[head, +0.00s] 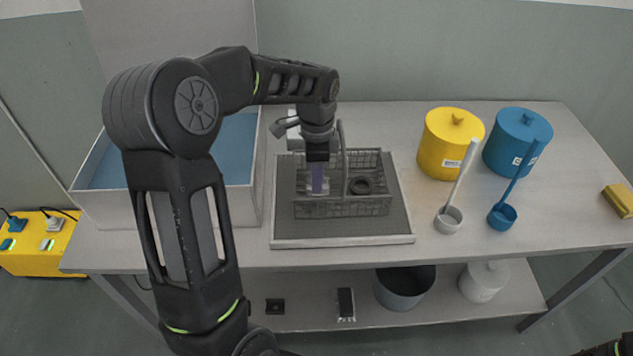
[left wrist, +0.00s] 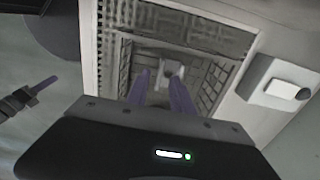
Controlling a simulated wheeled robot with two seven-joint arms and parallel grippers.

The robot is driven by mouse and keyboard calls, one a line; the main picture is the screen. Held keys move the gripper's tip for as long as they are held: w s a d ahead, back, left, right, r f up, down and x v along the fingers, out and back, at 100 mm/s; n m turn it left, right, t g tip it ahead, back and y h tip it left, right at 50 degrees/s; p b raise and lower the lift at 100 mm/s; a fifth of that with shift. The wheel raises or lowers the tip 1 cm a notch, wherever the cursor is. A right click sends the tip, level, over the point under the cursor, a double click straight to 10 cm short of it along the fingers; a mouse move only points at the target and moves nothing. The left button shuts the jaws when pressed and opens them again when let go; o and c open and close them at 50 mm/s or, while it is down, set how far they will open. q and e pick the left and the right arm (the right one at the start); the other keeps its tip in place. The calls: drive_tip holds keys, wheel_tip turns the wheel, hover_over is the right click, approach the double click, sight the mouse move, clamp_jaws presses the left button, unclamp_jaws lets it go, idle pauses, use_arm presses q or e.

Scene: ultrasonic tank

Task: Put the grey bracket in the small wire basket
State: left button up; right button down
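The small wire basket (head: 342,208) stands on a dark mat in a shallow tray, with its handle upright. My left gripper (head: 317,180) points down into its left part; its purple fingers also show in the left wrist view (left wrist: 162,84). They are apart, so the gripper is open. The grey bracket (left wrist: 173,69) is inside the basket just beyond the fingertips; in the head view the finger partly hides it. My right gripper (left wrist: 42,86) shows side-on at the left of the left wrist view, away from the basket; its opening cannot be told.
A dark ring (head: 361,186) lies in the basket's right part. The large tank (head: 167,205) with blue inside stands left of the tray (head: 345,242). Yellow (head: 447,150) and blue (head: 508,158) lidded pots and two ladles stand to the right. The front right of the table is clear.

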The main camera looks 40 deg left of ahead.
use_arm(q)
wheel_tip(320, 180, up, 10)
drive_tip(key=shift+f, duration=0.25)
idle(1.5)
